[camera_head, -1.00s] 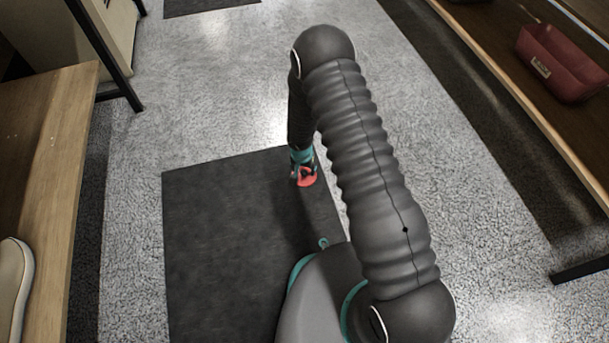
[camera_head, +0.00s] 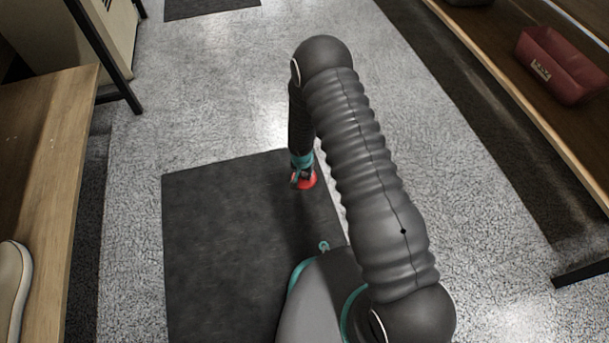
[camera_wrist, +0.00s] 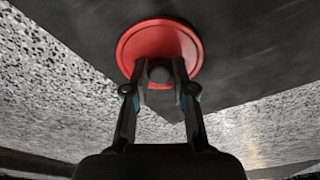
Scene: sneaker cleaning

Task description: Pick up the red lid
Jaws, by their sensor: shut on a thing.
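The red lid (camera_head: 311,180) is a round disc at the right edge of the dark floor mat in the head view. Part of the lid is hidden behind the fingers. I cannot tell whether the lid touches the mat or is slightly above it.
The dark mat (camera_head: 225,245) lies on speckled grey floor (camera_head: 220,110). A wooden bench (camera_head: 45,165) with a light shoe (camera_head: 12,285) is at left. A wooden shelf at right holds a red bin (camera_head: 560,65). The floor between them is mostly clear.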

